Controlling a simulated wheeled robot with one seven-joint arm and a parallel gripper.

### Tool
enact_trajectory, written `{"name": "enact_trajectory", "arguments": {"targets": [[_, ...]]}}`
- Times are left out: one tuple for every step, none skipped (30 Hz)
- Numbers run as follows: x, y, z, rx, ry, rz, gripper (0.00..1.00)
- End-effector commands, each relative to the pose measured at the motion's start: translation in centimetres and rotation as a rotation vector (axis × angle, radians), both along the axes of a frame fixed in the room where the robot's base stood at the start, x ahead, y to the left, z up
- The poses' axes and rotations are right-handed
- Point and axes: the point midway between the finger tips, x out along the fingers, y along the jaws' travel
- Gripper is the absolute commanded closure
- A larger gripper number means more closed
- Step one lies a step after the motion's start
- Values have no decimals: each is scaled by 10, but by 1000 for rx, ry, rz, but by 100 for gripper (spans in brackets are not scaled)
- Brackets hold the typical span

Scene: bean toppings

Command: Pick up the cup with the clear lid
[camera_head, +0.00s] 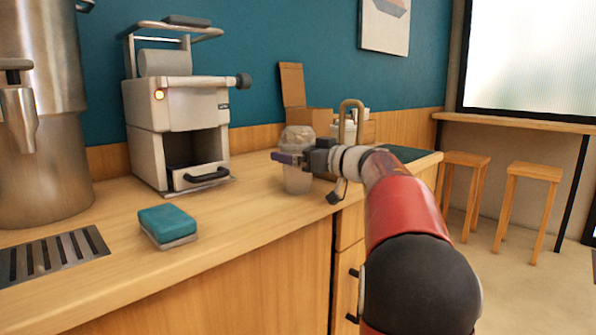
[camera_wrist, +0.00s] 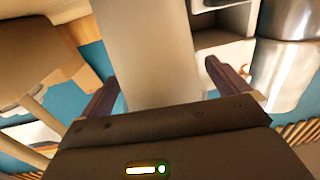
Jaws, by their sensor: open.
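The cup with the clear lid (camera_head: 298,178) stands upright on the wooden counter, right of the white machine. Its domed lid (camera_head: 297,138) shows above my gripper. My gripper (camera_head: 283,158) is at the cup's upper part, and part of the cup is hidden behind it. In the wrist view, the pale cup (camera_wrist: 148,50) rises between the two dark fingers of my gripper (camera_wrist: 165,85). The fingers are open, one on each side of the cup, with gaps visible beside it.
A white machine (camera_head: 180,115) with an open drawer stands left of the cup. A teal sponge (camera_head: 168,222) lies at the front. A cardboard box (camera_head: 308,118) and a white container (camera_head: 343,130) stand behind. Two stools (camera_head: 530,172) stand at the right.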

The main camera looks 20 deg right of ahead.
Motion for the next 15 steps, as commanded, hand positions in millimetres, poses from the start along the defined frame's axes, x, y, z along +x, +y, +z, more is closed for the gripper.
{"name": "enact_trajectory", "arguments": {"targets": [[2, 1, 0, 0, 0, 0, 0], [2, 1, 0, 0, 0, -1, 0], [2, 1, 0, 0, 0, -1, 0], [2, 1, 0, 0, -1, -1, 0], [2, 1, 0, 0, -1, -1, 0], [2, 1, 0, 0, -1, -1, 0], [2, 1, 0, 0, -1, -1, 0], [2, 1, 0, 0, -1, 0, 3], [2, 1, 0, 0, -1, 0, 8], [2, 1, 0, 0, -1, 0, 12], [2, 1, 0, 0, -1, 0, 16], [2, 1, 0, 0, -1, 0, 21], [2, 1, 0, 0, -1, 0, 25], [2, 1, 0, 0, -1, 0, 29], [2, 1, 0, 0, -1, 0, 34]]}}
